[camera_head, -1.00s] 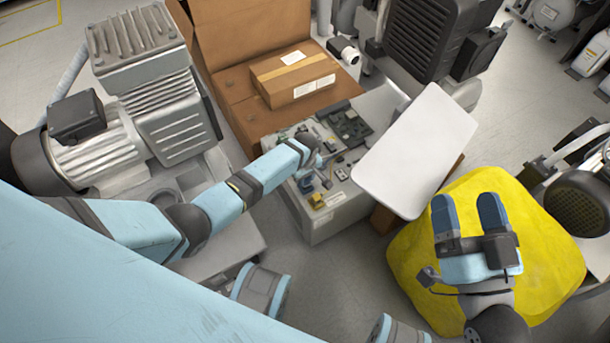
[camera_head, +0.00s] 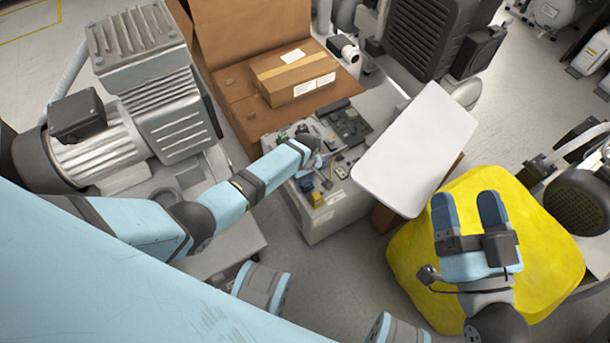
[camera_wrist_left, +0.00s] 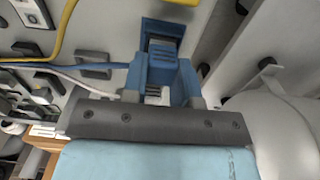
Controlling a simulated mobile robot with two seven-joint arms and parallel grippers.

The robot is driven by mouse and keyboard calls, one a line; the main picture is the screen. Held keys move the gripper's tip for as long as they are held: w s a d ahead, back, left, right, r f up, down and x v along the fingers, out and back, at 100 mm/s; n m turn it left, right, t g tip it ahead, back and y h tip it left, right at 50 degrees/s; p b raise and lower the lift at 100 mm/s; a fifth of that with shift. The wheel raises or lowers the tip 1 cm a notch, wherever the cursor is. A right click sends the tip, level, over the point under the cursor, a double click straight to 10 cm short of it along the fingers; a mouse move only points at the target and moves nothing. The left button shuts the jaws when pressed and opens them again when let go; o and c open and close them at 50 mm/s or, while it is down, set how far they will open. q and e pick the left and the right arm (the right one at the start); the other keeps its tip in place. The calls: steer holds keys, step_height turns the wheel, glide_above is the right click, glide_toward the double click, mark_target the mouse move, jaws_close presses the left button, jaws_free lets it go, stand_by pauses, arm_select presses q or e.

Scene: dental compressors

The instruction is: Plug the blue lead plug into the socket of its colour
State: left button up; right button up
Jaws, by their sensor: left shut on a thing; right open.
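In the left wrist view my left gripper (camera_wrist_left: 160,82) is shut on the blue lead plug (camera_wrist_left: 160,68), with one blue finger on either side. The blue lead (camera_wrist_left: 112,66) runs off to the left. A blue socket (camera_wrist_left: 163,28) lies directly ahead of the plug, at its front end. The overlap hides whether the plug is seated or just in front. In the head view the left arm reaches over the grey unit with the sockets (camera_head: 335,222), and its fingertips are too small to make out. My right gripper (camera_head: 470,212) is open and empty above a yellow shape.
A yellow lead (camera_wrist_left: 62,35) and a white lead (camera_wrist_left: 85,86) run close by on the left. A white panel (camera_head: 418,150) stands right of the unit. A cardboard box (camera_head: 292,80) lies behind it. A large compressor (camera_head: 150,110) stands at the left.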

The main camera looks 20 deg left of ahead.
arm_select(q)
steer(key=shift+f, duration=0.45)
stand_by(0.3)
steer(key=o, duration=1.3)
